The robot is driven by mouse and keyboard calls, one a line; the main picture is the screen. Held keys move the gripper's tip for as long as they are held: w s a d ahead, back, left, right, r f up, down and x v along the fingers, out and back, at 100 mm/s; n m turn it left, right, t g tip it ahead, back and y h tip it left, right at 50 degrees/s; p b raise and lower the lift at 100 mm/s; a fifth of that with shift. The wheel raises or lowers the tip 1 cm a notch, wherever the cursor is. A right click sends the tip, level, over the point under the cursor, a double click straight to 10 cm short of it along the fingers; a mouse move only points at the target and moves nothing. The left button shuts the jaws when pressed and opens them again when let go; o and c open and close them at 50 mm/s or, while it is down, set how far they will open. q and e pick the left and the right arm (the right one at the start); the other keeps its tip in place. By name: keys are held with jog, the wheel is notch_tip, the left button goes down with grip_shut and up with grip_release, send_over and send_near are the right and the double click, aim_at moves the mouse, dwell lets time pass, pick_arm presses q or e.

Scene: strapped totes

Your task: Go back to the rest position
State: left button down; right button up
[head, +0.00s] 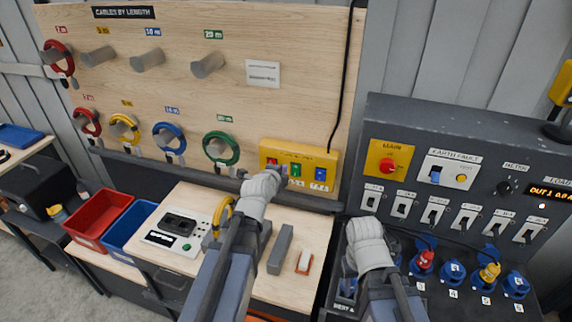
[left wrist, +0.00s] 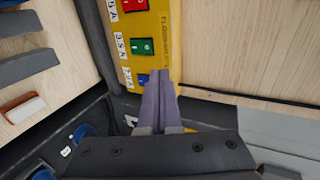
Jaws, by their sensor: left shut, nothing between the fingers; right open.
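My left gripper (head: 281,172) is raised at the lower left part of the yellow box (head: 310,153) on the wooden board. In the left wrist view its two fingers (left wrist: 160,76) are together with nothing between them. They overlap the end of the yellow box (left wrist: 154,50) near its blue part; I cannot tell whether they touch. My right gripper (head: 349,266) is low in front of the grey control panel, mostly hidden behind its pale wrist; it is open and its fingertips are hard to make out.
Coiled cables hang on pegs, including a green one (head: 235,148). The bench (head: 290,288) below holds a tester (head: 176,233), grey bars and a small orange-white block (head: 305,262). A red bin (head: 98,217) stands left. The grey panel (head: 468,130) and several blue sockets are right.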

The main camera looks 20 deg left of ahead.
pick_arm(q)
jog(key=shift+d, duration=0.15)
jog(key=s+d+f+n+g+h+b, duration=0.1)
jog(key=s+d+f+n+g+b, duration=0.3)
jog(key=d+f, duration=0.55)
jog(key=s+d+f+n+g+y+b, duration=0.1)
jog(key=s+d+f+n+g+b, duration=0.1)
jog(key=s+f, duration=0.4)
jog(key=s+d+f+n+g+y+b, duration=0.1)
jog(key=s+f+n+g+b, duration=0.3)
jog(key=s, duration=0.4)
jog(key=s+d+f+n+g+b, duration=0.2)
jog(key=s+f+n+g+b, duration=0.1)
jog(key=s+f, duration=0.4)
jog(key=f+n+b, duration=0.1)
jog(key=b, duration=0.1)
jog(key=shift+s+d+f+n+y+b, duration=0.3)
jog(key=shift+s+d+f+y+b, duration=0.05)
jog(key=shift+f+y, duration=0.05)
